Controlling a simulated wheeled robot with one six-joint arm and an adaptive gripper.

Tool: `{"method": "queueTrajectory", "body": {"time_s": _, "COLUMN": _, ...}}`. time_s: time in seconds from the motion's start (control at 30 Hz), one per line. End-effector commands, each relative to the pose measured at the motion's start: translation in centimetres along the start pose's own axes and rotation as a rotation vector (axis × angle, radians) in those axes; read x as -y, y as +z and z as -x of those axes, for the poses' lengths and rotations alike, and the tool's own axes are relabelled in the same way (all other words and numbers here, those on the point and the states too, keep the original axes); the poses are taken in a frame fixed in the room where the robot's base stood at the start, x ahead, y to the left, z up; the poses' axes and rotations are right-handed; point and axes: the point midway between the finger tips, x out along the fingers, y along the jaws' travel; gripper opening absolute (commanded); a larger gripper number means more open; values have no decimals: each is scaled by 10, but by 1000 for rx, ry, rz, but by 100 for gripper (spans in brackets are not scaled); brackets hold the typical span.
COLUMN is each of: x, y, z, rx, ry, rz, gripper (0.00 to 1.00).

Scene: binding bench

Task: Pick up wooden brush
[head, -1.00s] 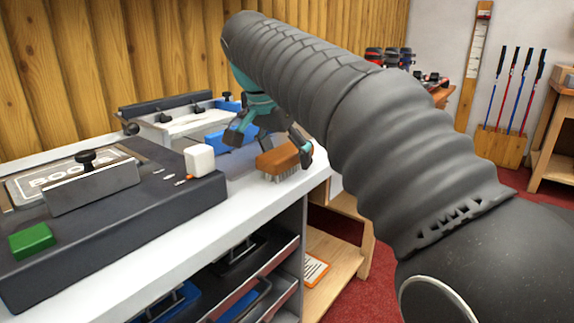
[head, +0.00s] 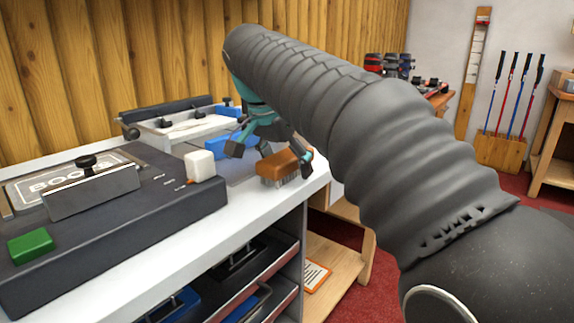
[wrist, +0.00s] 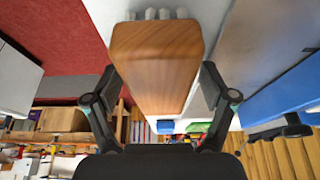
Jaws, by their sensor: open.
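The wooden brush (head: 279,167) has a brown wooden block with pale bristles pointing down. It stands on the white bench top (head: 232,203) near its right end in the head view. My gripper (head: 270,158) is open at the brush, with a dark fingertip to the left and another at the right end of the block. In the wrist view, the brush's wood grain (wrist: 158,62) fills the middle, between the spread fingers of my gripper (wrist: 160,90). Whether the fingers touch the wood is not clear.
A dark machine (head: 120,215) with a green button (head: 30,245) takes up the bench's left side. A white block (head: 200,165) sits at its right corner. A blue object (head: 230,141) and a clamp press (head: 175,125) stand behind. Shelves lie below the bench.

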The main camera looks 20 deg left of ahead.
Motion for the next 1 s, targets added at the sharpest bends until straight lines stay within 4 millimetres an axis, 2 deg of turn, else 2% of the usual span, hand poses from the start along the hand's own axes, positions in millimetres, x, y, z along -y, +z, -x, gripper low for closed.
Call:
{"method": "queueTrajectory", "body": {"time_s": 0.13, "x": 0, "y": 0, "z": 0, "rx": 0, "ry": 0, "rz": 0, "gripper": 81}}
{"method": "queueTrajectory", "body": {"time_s": 0.4, "x": 0, "y": 0, "z": 0, "rx": 0, "ry": 0, "rz": 0, "gripper": 14}}
{"method": "queueTrajectory", "body": {"time_s": 0.83, "x": 0, "y": -2, "z": 5, "rx": 0, "ry": 0, "rz": 0, "gripper": 14}}
{"method": "queueTrajectory", "body": {"time_s": 1.0, "x": 0, "y": -12, "z": 29, "rx": -1, "ry": -2, "rz": -1, "gripper": 14}}
